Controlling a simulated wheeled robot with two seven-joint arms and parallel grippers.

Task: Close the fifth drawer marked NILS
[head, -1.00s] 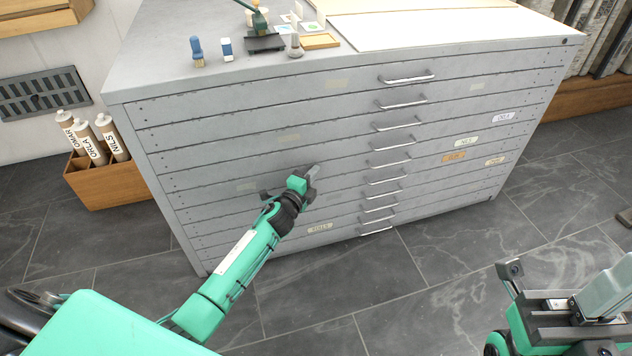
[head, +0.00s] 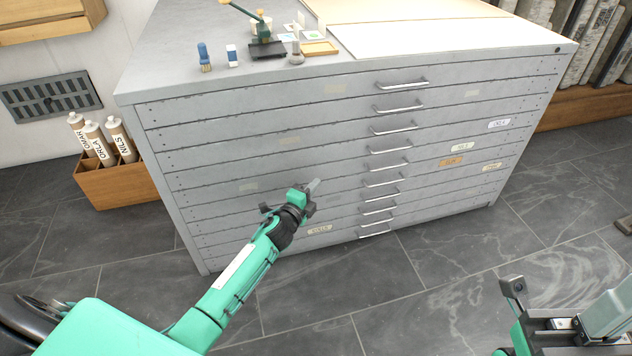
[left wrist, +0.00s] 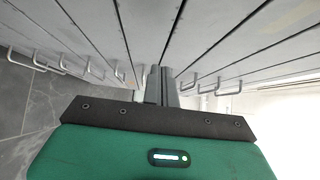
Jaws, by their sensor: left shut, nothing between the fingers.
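The grey flat-file cabinet (head: 225,120) has several wide, shallow drawers with metal bar handles. A pale label that seems to read NILS (head: 462,147) is on the right side of one drawer front; its print is blurred. All drawer fronts look flush or nearly so; I cannot tell a small gap. My left gripper (head: 314,186) is shut and empty, in front of the lower drawers, left of the handles. In the left wrist view its fingers (left wrist: 160,84) point at the drawer fronts; contact is unclear. My right gripper (head: 598,318) is partly cut off at the lower right, away from the cabinet.
Other labels include ORLA (head: 498,124), an orange one (head: 450,161) and a low left one (head: 319,229). Brushes, small tools and a large sheet (head: 420,38) lie on the cabinet top. A wooden box (head: 120,186) of named tubes stands left. Dark tiled floor in front is clear.

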